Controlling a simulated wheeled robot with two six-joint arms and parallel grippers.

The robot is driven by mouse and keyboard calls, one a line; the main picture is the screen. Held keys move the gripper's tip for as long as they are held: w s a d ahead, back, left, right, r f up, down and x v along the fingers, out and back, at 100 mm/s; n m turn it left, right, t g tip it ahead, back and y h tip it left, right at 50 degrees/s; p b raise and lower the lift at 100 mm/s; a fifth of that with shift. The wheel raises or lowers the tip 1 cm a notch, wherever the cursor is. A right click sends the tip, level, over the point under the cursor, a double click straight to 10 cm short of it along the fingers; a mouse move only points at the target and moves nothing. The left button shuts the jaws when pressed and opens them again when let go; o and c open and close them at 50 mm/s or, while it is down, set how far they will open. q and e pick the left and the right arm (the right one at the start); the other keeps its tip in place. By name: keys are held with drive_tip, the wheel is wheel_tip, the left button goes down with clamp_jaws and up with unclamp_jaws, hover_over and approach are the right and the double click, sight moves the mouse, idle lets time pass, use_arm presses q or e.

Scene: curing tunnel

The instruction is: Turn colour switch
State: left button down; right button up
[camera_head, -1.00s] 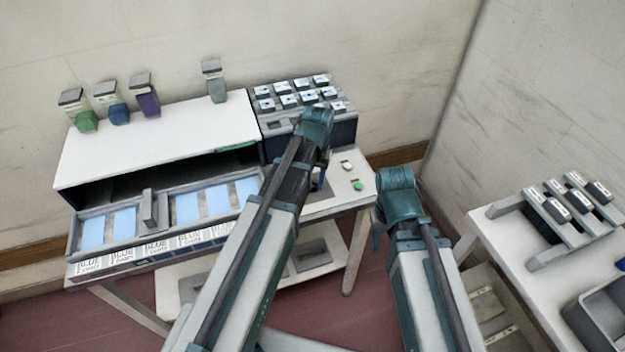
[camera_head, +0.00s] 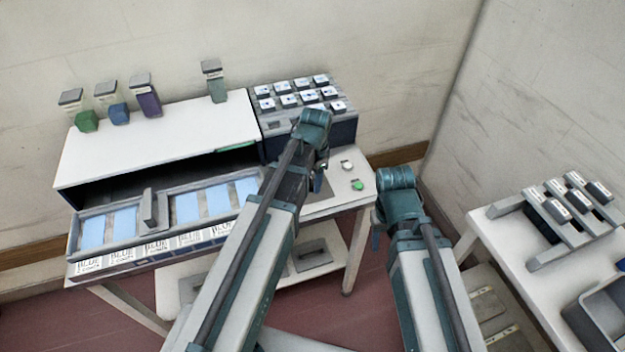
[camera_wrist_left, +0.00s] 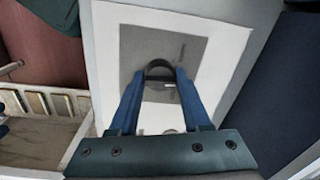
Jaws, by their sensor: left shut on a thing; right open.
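In the left wrist view the colour switch is a dark rounded knob (camera_wrist_left: 160,66) on a grey plate (camera_wrist_left: 195,50) set on a white surface. The two blue fingers of my left gripper (camera_wrist_left: 160,75) are closed on the knob from both sides. Small lettering on the plate is too blurred to read. In the head view my left gripper (camera_head: 318,181) reaches down to the right end of the white bench, and my left arm hides the switch. My right gripper (camera_head: 377,238) is open beside the bench's right edge, mostly hidden behind its wrist, with nothing seen in it.
A white button (camera_head: 347,166) and a green button (camera_head: 358,185) sit right of my left gripper. A drawer (camera_head: 150,210) with blue panels and BLUE labels stands out from the white-topped unit (camera_head: 160,145). A side table (camera_head: 490,226) is at right.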

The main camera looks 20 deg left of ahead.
use_arm(q)
drive_tip(key=shift+s+m, duration=0.1)
drive_tip(key=shift+m, duration=0.2)
idle(0.4)
drive_tip(key=shift+c, duration=1.9)
unclamp_jaws()
wheel_tip(320, 180, up, 14)
drive_tip(key=p, duration=1.3)
drive_tip(key=shift+s+d+p, duration=0.25)
drive_tip(key=shift+d+p, duration=0.05)
drive_tip(key=shift+p, duration=0.1)
drive_tip(key=shift+d+f, duration=0.1)
drive_tip(key=shift+f, duration=0.05)
